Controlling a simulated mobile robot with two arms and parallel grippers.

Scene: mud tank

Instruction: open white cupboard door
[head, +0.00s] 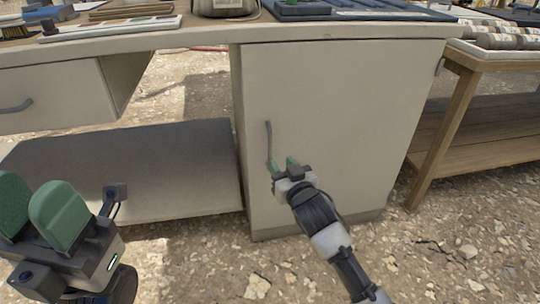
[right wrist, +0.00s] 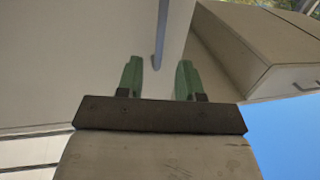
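The white cupboard door (head: 335,120) is shut and fills the right part of the desk. Its grey vertical handle (head: 268,143) is near the left edge of the door. My right gripper (head: 284,164) is at the handle's lower end. In the right wrist view the green fingers of the right gripper (right wrist: 158,80) are apart, and the handle (right wrist: 159,42) shows in line with the gap between them. I cannot tell whether they touch it. My left gripper (head: 38,208) is at the lower left, well away from the door, with its green fingers apart and nothing seen between them.
A drawer (head: 55,98) with a handle is at the left of the desk, above a low shelf (head: 150,170). A wooden table (head: 455,140) stands close to the cupboard's right side. Stony ground (head: 430,255) in front of the door looks free of large objects.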

